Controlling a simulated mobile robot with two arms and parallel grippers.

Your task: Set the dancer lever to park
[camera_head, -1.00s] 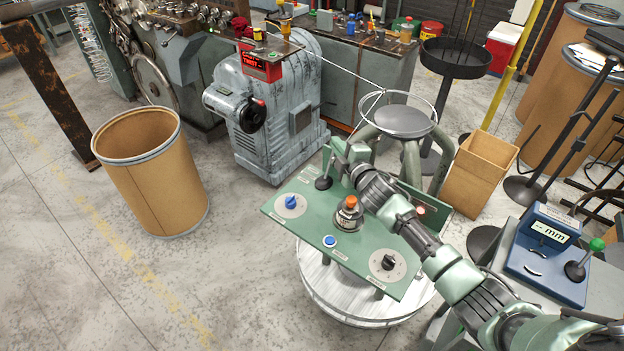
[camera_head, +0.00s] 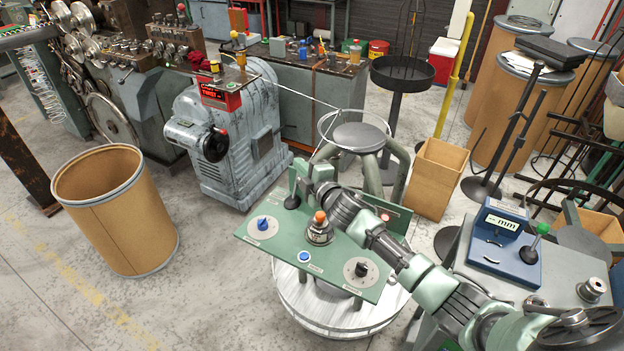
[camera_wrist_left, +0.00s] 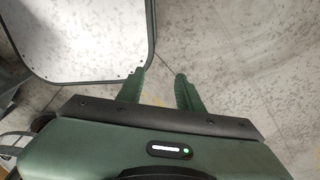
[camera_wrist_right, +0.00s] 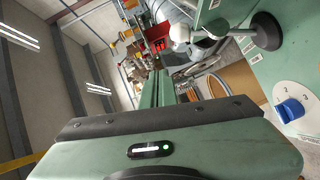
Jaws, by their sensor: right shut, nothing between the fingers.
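The green control panel (camera_head: 275,247) stands on a round white base. A lever with a black round foot (camera_head: 291,202) is at its far left corner; I take it to be the dancer lever. In the right wrist view the lever's black foot (camera_wrist_right: 266,31) and pale ball end (camera_wrist_right: 180,33) show to the upper right of my fingers, apart from them. My right gripper (camera_head: 298,172) is by the lever in the head view; its closed fingers (camera_wrist_right: 160,76) hold nothing. My left gripper (camera_wrist_left: 160,78) is open and empty above the floor, seen only in its wrist view.
The panel also bears a blue knob (camera_head: 263,224), a black knob (camera_head: 361,269), a blue button (camera_head: 304,256) and an orange-topped part (camera_head: 320,228). A grey machine (camera_head: 228,145) stands behind, a cardboard drum (camera_head: 115,215) left, a blue gauge box (camera_head: 502,245) right.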

